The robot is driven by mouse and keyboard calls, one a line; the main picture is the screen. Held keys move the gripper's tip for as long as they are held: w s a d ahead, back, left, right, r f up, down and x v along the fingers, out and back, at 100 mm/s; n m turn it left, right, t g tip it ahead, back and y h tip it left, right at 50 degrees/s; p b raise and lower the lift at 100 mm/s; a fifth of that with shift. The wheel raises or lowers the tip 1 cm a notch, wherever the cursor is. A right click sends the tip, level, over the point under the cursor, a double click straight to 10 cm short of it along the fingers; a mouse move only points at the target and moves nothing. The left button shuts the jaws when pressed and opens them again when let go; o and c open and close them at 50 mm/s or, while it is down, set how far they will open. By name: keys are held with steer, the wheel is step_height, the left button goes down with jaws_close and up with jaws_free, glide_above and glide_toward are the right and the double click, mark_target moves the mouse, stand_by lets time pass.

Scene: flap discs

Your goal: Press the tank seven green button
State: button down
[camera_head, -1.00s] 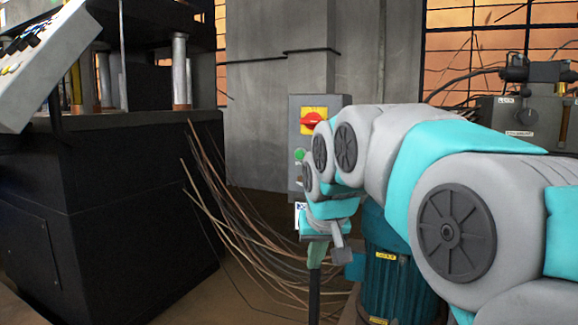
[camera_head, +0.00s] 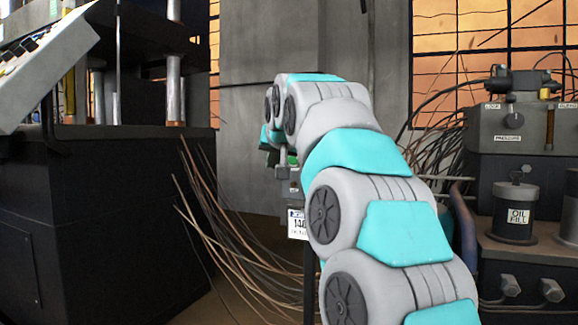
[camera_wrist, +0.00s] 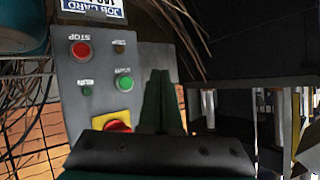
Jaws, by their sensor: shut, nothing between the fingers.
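A grey control box (camera_wrist: 90,75) appears upside down in the wrist view. It carries a green button (camera_wrist: 124,83) labelled START, a red button (camera_wrist: 80,50) labelled STOP and a small green lamp or button (camera_wrist: 87,91). No "tank seven" label is readable. My gripper (camera_wrist: 161,75) has its dark green fingers together and empty, just right of the START button in that picture. Contact with the box cannot be judged. In the head view my arm hides most of the box, and the fingers are mostly hidden too.
A yellow and red switch (camera_wrist: 118,122) is partly hidden by my gripper. A job card (camera_head: 297,224) hangs below the box. Loose cables (camera_head: 225,235) spread beside a black press (camera_head: 100,220) on the left. A hydraulic unit with an oil fill tank (camera_head: 513,210) stands right.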

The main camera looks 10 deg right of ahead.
mark_target(293, 160)
steer(key=shift+w+r, duration=0.1)
steer(key=shift+w, duration=0.05)
steer(key=shift+w+d+p, duration=0.85)
steer(key=shift+w, duration=0.3)
steer(key=shift+w+d+p, duration=0.8)
steer(key=shift+w+d, duration=0.1)
steer(key=shift+w, duration=0.25)
steer(key=shift+w+d+p, duration=0.85)
steer(key=shift+w, duration=0.3)
steer(key=shift+w+d, duration=0.1)
steer(key=shift+w+d+p, duration=0.15)
steer(key=shift+w+p, duration=0.05)
steer(key=shift+p, duration=0.15)
